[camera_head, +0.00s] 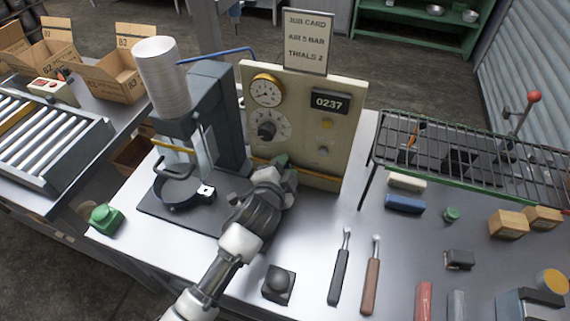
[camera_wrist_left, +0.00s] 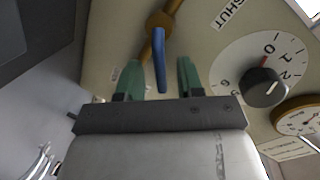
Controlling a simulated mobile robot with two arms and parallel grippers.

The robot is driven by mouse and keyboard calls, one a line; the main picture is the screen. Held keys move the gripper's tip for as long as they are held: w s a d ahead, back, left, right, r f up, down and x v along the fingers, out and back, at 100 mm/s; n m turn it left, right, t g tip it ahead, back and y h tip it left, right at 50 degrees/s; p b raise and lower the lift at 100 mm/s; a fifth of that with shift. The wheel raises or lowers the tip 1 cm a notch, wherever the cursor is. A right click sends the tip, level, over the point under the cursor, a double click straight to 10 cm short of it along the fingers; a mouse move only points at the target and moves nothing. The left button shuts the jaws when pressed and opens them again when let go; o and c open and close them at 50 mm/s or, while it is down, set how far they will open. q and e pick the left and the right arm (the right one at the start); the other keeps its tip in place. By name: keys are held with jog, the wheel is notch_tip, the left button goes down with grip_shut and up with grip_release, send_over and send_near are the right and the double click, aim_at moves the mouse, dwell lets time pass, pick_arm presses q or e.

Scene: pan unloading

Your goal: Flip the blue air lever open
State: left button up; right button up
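The blue air lever (camera_wrist_left: 160,62) shows in the left wrist view, joined to a brass valve (camera_wrist_left: 159,21) on a pipe across the cream panel. A SHUT label (camera_wrist_left: 231,9) is on the panel right of the valve. My left gripper (camera_wrist_left: 158,78) is open, its two green fingers on either side of the lever, with a visible gap on each side. In the head view my left gripper (camera_head: 281,162) is at the lower part of the cream panel (camera_head: 350,110) and hides the lever there. My right gripper is not in view.
A press (camera_head: 218,110) with a small black pan (camera_head: 178,189) stands left of my arm. A dial (camera_head: 268,130) and gauge (camera_head: 266,91) are on the panel. Two handled tools (camera_head: 341,270) (camera_head: 372,277) and a black knob block (camera_head: 279,285) lie in front. A wire rack (camera_head: 470,150) stands right.

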pick_arm(q)
jog(key=shift+w, duration=0.25)
jog(key=shift+f, duration=0.1)
grip_shut()
jog(key=shift+d, duration=0.1)
jog(key=shift+s+d+f+m+y, duration=0.15)
jog(key=shift+f+m+y, duration=0.35)
jog(key=shift+m, duration=0.7)
jog(key=shift+d+f+m+t+y+b, duration=0.1)
jog(key=shift+f+m+t+y+b, duration=0.25)
jog(key=shift+m, duration=0.45)
jog(key=shift+d+f+m+t+y+b, duration=0.15)
jog(key=shift+f+m, duration=0.25)
jog(key=shift+m, duration=0.4)
jog(key=shift+a, duration=0.1)
grip_release()
